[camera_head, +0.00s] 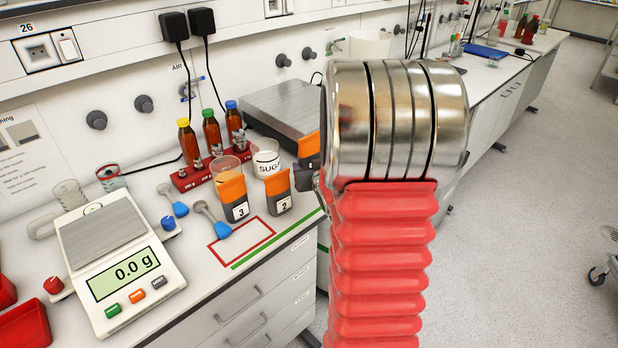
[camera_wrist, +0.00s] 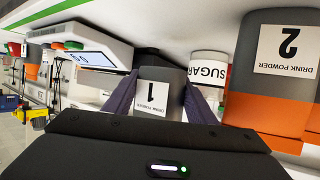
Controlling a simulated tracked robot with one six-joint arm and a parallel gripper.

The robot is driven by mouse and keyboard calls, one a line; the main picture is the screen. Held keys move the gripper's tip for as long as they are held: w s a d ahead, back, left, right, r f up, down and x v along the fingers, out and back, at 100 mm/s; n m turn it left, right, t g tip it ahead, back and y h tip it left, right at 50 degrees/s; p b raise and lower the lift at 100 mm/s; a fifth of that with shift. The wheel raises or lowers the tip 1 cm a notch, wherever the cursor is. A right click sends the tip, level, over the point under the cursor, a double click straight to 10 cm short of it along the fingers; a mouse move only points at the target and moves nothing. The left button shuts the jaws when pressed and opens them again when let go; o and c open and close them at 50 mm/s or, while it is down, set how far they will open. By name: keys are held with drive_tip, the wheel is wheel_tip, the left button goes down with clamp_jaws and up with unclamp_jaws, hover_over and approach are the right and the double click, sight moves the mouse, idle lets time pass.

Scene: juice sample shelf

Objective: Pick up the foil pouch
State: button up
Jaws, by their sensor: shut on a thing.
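My gripper (camera_wrist: 162,100) is shut on a grey foil pouch labelled 1 (camera_wrist: 172,78), with one dark finger on each side of it in the wrist view. The label appears upside down there. In the head view my arm hides most of my gripper and this pouch; only a bit of orange and grey shows at the arm's left edge. Pouch 2 (camera_head: 278,194), grey with an orange top, stands on the bench; it also shows close by in the wrist view (camera_wrist: 280,75). Pouch 3 (camera_head: 234,200) stands left of pouch 2.
A sugar jar (camera_head: 266,160) and a beaker (camera_head: 225,168) stand behind the pouches. Brown bottles (camera_head: 212,135) stand in a red rack. A scale (camera_head: 110,255) reads 0.0 g. Blue-ended scoops (camera_head: 212,218) lie near a red outline (camera_head: 262,245) on the bench.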

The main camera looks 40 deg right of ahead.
sight(311, 156)
drive_tip(key=shift+r, duration=2.05)
